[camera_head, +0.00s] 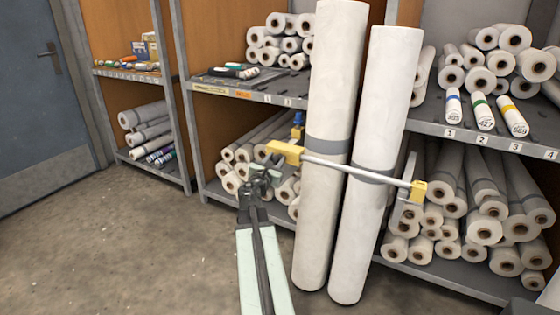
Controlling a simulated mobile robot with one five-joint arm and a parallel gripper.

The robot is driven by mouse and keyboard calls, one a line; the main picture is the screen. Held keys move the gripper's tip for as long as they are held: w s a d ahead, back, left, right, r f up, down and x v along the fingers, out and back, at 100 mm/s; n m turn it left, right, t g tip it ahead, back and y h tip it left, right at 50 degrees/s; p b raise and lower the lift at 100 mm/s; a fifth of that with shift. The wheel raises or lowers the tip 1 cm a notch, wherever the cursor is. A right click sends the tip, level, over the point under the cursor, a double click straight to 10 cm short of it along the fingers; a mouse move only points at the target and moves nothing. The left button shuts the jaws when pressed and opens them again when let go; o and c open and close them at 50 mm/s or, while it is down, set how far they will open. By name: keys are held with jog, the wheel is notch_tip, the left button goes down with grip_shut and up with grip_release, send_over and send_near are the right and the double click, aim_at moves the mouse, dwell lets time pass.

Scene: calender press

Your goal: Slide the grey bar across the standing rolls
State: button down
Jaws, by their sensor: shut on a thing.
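The grey bar (328,163) runs slantwise across the front of two tall white standing rolls. Its right end is lower in the picture and sits at a yellow block (419,191); its left end has a yellow block (285,152). The left roll (325,220) and the right roll (362,230) stand upright, leaning slightly, each with a grey band at about the bar's height. My gripper (265,174) is at the bar's left end, just below the left yellow block, and is shut on the bar there. The exact finger contact is small and partly hidden.
Shelves of stacked white rolls stand behind and right; a shelf edge (480,140) carries numbered tags. A grey bracket (403,195) is near the bar's right end. A smaller shelf unit (152,165) and a blue door (40,110) are left. The left floor (120,240) is clear.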

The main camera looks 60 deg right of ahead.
jog(key=shift+s, duration=0.15)
jog(key=c, duration=1)
grip_release()
jog(key=shift+s+a, duration=0.1)
